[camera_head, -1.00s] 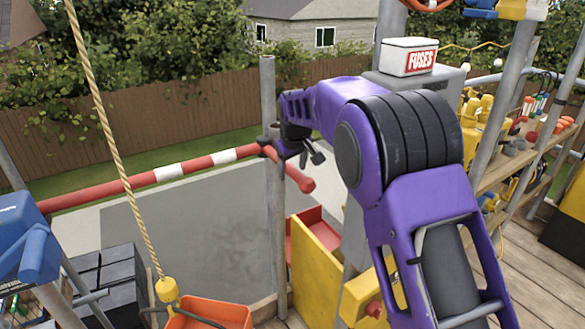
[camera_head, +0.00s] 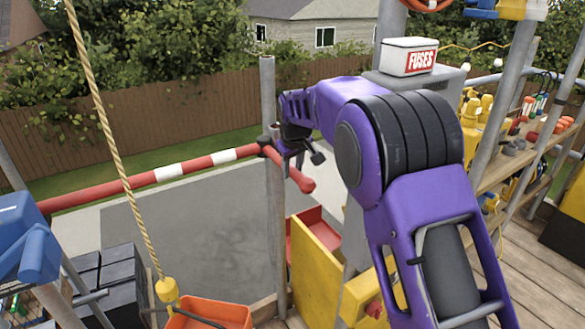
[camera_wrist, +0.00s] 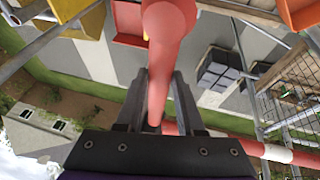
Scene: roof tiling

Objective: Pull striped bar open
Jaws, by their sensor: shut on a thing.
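The striped bar (camera_head: 168,172) is red with white bands and crosses the gap in the railing at a slight slant, its right end bent toward me past the grey upright pole (camera_head: 268,110). My gripper (camera_head: 300,150) is at that bent end beside the pole. In the wrist view the red end of the bar (camera_wrist: 168,50) runs between the two fingers of my gripper (camera_wrist: 158,98), which are shut on it. The striped stretch of the bar (camera_wrist: 272,151) shows at the lower right there. The exact finger contact is partly hidden in the head view.
A white fuse box (camera_head: 408,58) stands on a grey cabinet right of the pole. A yellow panel (camera_head: 315,268) and a red bin lie below my arm. An orange bucket (camera_head: 210,316) hangs on a rope (camera_head: 105,130) in front. Shelves with tools stand at right.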

